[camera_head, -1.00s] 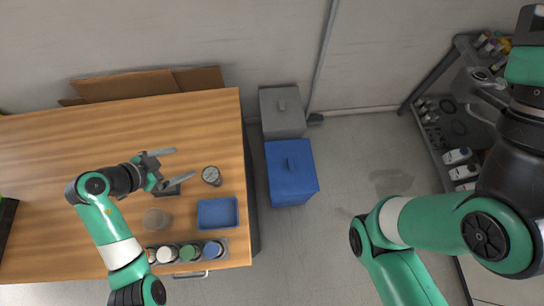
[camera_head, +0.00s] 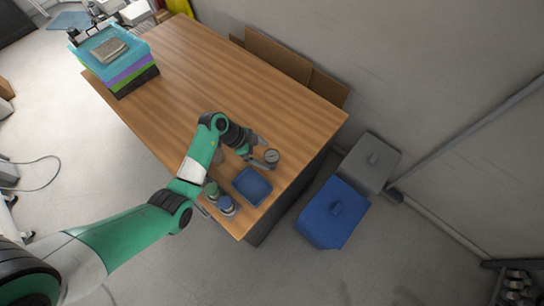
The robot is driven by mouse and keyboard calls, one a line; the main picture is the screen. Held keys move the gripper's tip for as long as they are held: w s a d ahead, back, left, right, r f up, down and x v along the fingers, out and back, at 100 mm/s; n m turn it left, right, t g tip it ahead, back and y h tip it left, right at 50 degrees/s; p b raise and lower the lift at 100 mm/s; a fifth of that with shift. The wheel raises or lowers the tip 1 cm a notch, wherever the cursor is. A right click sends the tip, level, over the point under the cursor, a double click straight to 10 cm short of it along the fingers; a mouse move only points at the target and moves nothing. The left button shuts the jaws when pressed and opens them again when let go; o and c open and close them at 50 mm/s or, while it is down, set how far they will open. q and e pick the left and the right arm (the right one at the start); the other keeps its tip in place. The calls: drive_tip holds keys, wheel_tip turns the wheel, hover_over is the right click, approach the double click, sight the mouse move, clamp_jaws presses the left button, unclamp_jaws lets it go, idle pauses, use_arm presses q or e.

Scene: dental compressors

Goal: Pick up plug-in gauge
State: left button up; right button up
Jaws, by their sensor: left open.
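The plug-in gauge (camera_head: 272,156), a small round dial with a pale face, is on the wooden table (camera_head: 240,75) near its right edge. My left gripper (camera_head: 268,152) is open, with its two fingers pointing right at the gauge. One finger shows above the gauge and one below it in the picture. I cannot tell whether the fingers touch it. My right gripper is out of the picture.
A blue tray (camera_head: 252,186) lies just below the gauge, with blue-lidded (camera_head: 226,204) and green-lidded (camera_head: 211,189) jars beside it. Stacked crates (camera_head: 122,75) stand at the table's far left. Blue (camera_head: 333,213) and grey (camera_head: 368,163) bins stand on the floor. The table's middle is clear.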

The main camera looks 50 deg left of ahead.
sight(268, 156)
use_arm(q)
drive_tip(key=shift+w+d+f, duration=0.15)
drive_tip(key=shift+w+f, duration=0.1)
drive_tip(key=shift+f, duration=0.2)
drive_tip(key=b+x, duration=0.2)
drive_tip(key=x, duration=0.1)
drive_tip(key=b+x, duration=0.1)
drive_tip(key=shift+w+f, duration=0.1)
drive_tip(key=shift+f, duration=0.4)
drive_tip(key=shift+w+f, duration=0.15)
drive_tip(key=shift+f, duration=0.05)
drive_tip(key=shift+r, duration=0.1)
drive_tip(key=c, duration=1.5)
drive_tip(key=shift+o, duration=0.2)
drive_tip(key=shift+r, duration=0.1)
